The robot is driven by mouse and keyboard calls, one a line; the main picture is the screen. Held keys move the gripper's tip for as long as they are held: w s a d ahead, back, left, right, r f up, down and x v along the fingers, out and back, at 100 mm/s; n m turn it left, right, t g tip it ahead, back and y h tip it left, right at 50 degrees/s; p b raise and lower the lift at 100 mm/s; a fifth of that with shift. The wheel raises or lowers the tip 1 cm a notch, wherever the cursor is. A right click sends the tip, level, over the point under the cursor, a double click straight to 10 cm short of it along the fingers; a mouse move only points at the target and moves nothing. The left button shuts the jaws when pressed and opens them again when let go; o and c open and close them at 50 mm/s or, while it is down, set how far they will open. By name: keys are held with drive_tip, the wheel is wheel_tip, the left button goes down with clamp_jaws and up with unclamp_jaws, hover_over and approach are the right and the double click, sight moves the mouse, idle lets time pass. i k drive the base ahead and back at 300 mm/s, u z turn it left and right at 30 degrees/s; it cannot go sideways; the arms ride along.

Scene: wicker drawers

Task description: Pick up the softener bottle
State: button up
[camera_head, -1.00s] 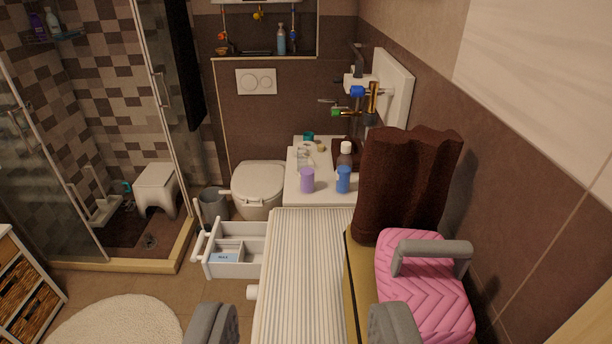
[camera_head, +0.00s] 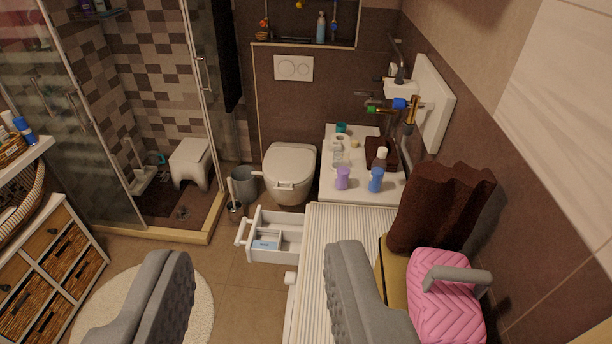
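I cannot tell for certain which bottle is the softener. Several candidates are in the camera_head view. A dark bottle with a white cap (camera_head: 380,160) stands on the white counter (camera_head: 330,187), behind a blue container (camera_head: 376,181) and a purple one (camera_head: 343,179). A light blue bottle (camera_head: 321,30) stands in the back wall niche. White and blue bottles (camera_head: 20,127) stand on the wicker-drawer cabinet (camera_head: 50,147) at the left edge. My gripper (camera_head: 262,256) is open and empty, its grey fingers wide apart in the foreground, far from all these bottles.
A white drawer (camera_head: 274,238) stands pulled out left of the striped surface (camera_head: 330,225). A brown towel (camera_head: 440,208) and a pink item with a grey handle (camera_head: 446,300) lie at right. A round rug (camera_head: 205,300) and open floor lie at lower left.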

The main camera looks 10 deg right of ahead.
sight(343, 170)
drive_tip(key=u, duration=1.15)
drive_tip(key=i, duration=3.55)
drive_tip(key=z, duration=3.3)
drive_tip(key=i, duration=0.75)
drive_tip(key=z, duration=0.05)
